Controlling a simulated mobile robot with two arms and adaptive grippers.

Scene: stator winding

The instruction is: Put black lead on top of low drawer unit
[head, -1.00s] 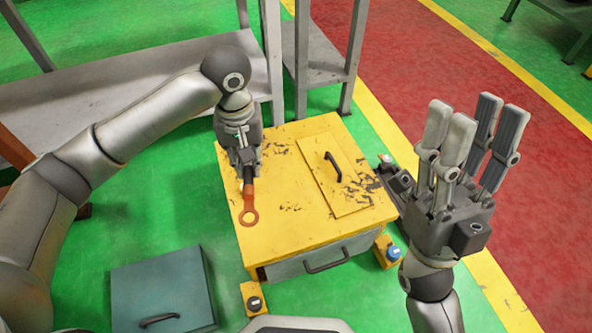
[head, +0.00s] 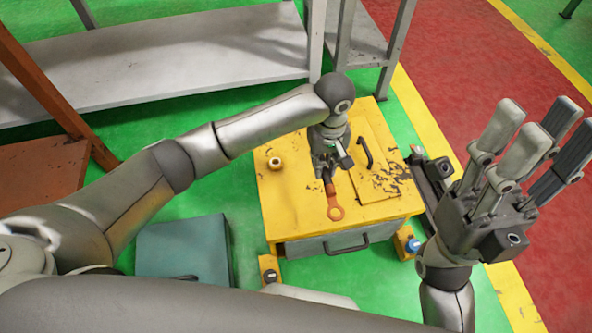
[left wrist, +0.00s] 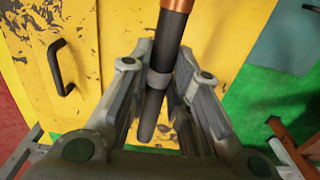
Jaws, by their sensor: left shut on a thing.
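The black lead has a dark shaft (left wrist: 151,105) with a grey band and a copper-coloured end in the left wrist view. My left gripper (head: 327,175) is shut on the lead, over the top of the yellow low drawer unit (head: 281,213). The fingers also show around it in the left wrist view (left wrist: 160,80). I cannot tell whether the lead touches the top. My right gripper (head: 530,150) is open and empty, fingers up, right of the unit.
A small tan ring-shaped part (head: 274,163) lies on the unit's left side. A raised panel with a dark handle (head: 363,152) is on its right. A teal box (head: 183,248) stands at the left on the green floor. A grey bench (head: 190,55) stands behind.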

